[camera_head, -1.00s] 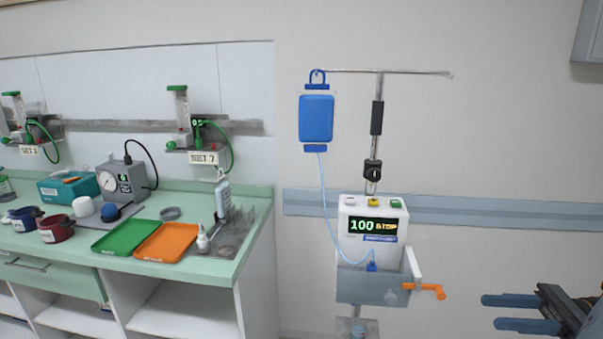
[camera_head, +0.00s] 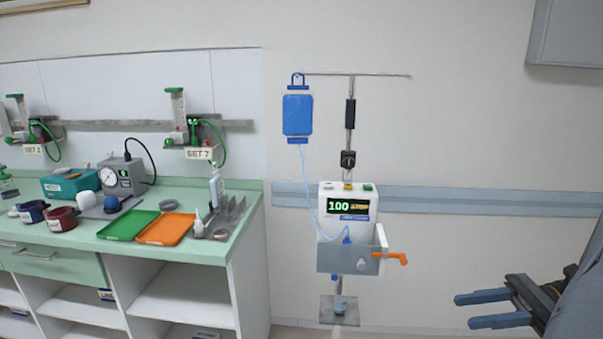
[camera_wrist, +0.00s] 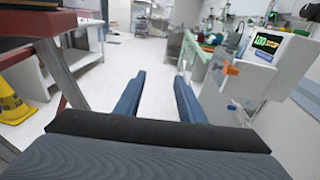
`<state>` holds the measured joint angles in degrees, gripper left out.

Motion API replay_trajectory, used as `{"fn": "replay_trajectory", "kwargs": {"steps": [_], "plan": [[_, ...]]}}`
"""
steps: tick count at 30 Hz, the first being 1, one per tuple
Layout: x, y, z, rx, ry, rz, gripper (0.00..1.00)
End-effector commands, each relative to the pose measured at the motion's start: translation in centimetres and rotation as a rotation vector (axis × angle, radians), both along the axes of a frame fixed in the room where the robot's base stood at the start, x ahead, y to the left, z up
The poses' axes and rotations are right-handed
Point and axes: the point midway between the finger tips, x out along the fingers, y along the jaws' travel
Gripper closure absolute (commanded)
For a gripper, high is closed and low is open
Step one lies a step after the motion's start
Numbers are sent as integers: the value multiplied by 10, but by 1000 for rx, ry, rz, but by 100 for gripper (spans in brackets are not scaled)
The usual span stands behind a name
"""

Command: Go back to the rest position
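My gripper (camera_head: 490,309) shows at the lower right of the head view, with its two blue fingers spread apart and nothing between them. In the wrist view my gripper (camera_wrist: 158,96) is also open and empty, pointing over the pale floor. The infusion pump (camera_head: 347,205) stands on its pole to the left of my gripper, apart from it. Its display reads 100. A blue fluid bag (camera_head: 297,115) hangs from the pole's bar, with a thin tube running down to the pump. The pump also shows at the right of the wrist view (camera_wrist: 275,47).
A green counter (camera_head: 190,256) stands at the left with a green tray (camera_head: 128,225), an orange tray (camera_head: 166,229) and several bottles and pots. An orange clamp handle (camera_head: 390,257) sticks out from the pump. A yellow floor sign (camera_wrist: 11,103) stands at the left in the wrist view.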

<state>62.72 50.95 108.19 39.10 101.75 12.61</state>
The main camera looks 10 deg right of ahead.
Motion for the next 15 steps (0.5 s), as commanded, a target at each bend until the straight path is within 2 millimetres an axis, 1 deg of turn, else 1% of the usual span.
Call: {"fn": "replay_trajectory", "kwargs": {"steps": [8, 11, 15], "plan": [[8, 44, -5, -170, -2, 161, 64], [9, 63, -8, -256, -13, 243, 64], [8, 96, -15, -425, -56, 402, 64]]}}
